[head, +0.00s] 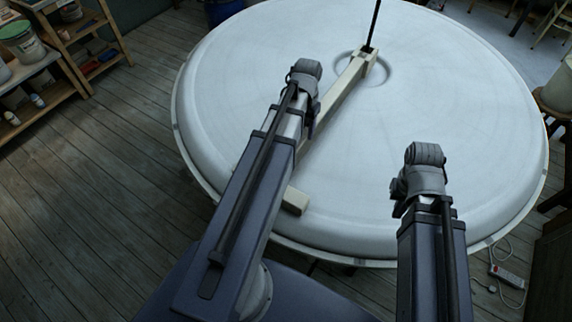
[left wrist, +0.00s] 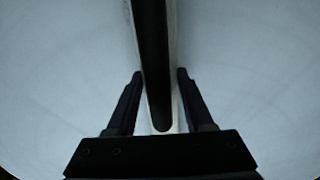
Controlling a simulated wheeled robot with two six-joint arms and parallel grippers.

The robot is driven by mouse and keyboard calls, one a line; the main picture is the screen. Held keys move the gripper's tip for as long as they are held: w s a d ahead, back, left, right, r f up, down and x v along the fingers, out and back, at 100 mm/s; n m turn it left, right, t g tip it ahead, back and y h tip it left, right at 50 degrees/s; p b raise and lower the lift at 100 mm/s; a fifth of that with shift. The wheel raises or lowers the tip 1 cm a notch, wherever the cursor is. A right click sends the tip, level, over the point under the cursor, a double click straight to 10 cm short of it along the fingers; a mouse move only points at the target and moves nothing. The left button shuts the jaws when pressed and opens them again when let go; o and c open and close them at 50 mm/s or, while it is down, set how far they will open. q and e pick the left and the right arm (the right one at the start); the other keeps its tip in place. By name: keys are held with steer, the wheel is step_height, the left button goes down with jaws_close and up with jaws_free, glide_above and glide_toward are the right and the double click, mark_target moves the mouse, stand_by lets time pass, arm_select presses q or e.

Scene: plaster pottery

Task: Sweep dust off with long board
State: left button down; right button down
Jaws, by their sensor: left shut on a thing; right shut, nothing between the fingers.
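The long board (head: 345,89) is a pale beige bar lying across a big round white plaster surface (head: 460,110). Its far end meets a thin black upright rod (head: 374,25) at the centre ring. Its near end (head: 297,199) shows by the rim, beyond my left arm, which hides the middle. My left gripper (head: 312,115) is shut on the board. In the left wrist view, the fingers (left wrist: 160,77) flank the board (left wrist: 153,50), which looks dark there. My right gripper (head: 398,192) is shut and empty above the right front of the disc, its fingertips mostly hidden. I cannot make out dust.
Wooden shelves with tubs (head: 22,42) stand at the far left on a plank floor (head: 110,150). A blue bucket (head: 222,10) is behind the disc. A pale container (head: 560,88) and a power strip (head: 508,275) are at the right. The disc's right half is clear.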

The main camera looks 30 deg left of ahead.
arm_select(q)
steer(key=shift+d, duration=0.9)
steer(key=shift+d, duration=0.1)
steer(key=shift+n, duration=0.7)
steer(key=d, duration=0.4)
steer(key=shift+w, duration=0.1)
steer(key=shift+d, duration=0.1)
steer(key=shift+n, duration=0.4)
steer(key=shift+w+d, duration=0.15)
steer(key=shift+d, duration=0.9)
steer(key=shift+w+d, duration=0.15)
steer(key=shift+d, duration=0.9)
steer(key=shift+w+d+n, duration=0.15)
steer(key=shift+w+d, duration=0.05)
steer(key=shift+d, duration=0.6)
steer(key=shift+w+d+n, duration=0.15)
steer(key=shift+d, duration=0.6)
